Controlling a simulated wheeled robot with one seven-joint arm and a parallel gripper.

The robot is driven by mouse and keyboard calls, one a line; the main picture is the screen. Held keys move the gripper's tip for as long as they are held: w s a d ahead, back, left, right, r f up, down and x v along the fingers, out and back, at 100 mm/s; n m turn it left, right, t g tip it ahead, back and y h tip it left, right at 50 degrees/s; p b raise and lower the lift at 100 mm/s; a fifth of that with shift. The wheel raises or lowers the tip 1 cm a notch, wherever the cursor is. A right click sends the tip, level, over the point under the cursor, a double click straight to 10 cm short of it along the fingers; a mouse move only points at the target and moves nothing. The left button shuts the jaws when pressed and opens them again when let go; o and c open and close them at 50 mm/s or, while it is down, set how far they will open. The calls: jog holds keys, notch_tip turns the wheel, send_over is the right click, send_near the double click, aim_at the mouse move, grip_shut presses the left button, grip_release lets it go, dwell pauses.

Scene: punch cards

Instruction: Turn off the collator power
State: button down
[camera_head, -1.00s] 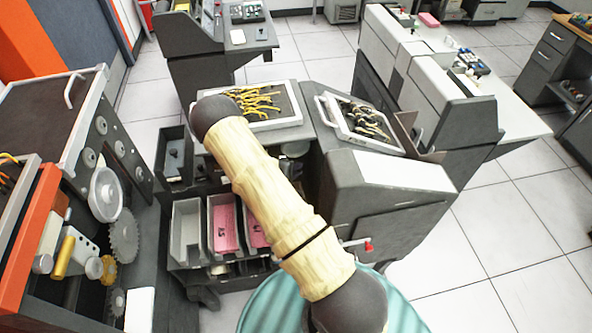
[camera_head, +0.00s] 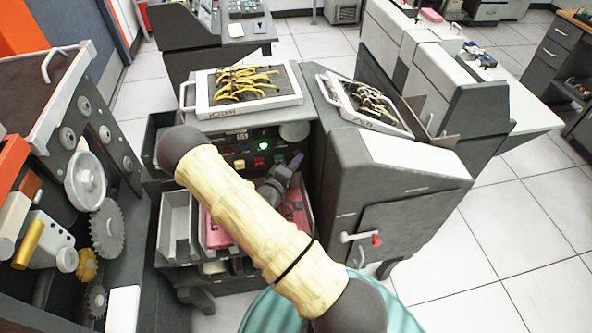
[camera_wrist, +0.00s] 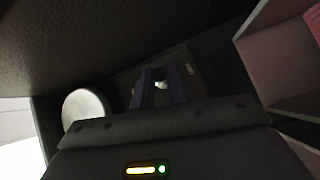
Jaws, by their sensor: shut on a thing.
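The collator (camera_head: 340,170) is a dark grey machine with a front panel (camera_head: 235,150) recessed under its top. The panel carries small coloured buttons and a lit green light (camera_head: 263,146). My gripper (camera_head: 297,160) reaches into this recess at the panel's right side, its purple fingers partly hidden by my wrist. In the wrist view my gripper (camera_wrist: 161,88) has its fingers close together on a small pale piece (camera_wrist: 160,84), probably a switch on the dark panel. The picture is too dark to tell its shape or position.
Two trays of cables, one left (camera_head: 248,90) and one right (camera_head: 365,104), rest on top. Bins with pink cards (camera_head: 215,232) sit below the panel. A geared machine (camera_head: 85,180) stands close at left.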

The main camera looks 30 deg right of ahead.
jog(key=f+m+t+h+b, duration=0.1)
jog(key=f+m+b, duration=0.1)
jog(key=b, duration=0.3)
jog(key=shift+h, duration=0.4)
jog(key=shift+w+m+h+b, duration=0.15)
jog(key=shift+m+h+b, duration=0.4)
jog(key=shift+b, duration=0.4)
jog(key=shift+r, duration=0.1)
jog(key=c, duration=1.8)
grip_release()
jog(key=shift+o, duration=0.2)
jog(key=shift+r, duration=0.25)
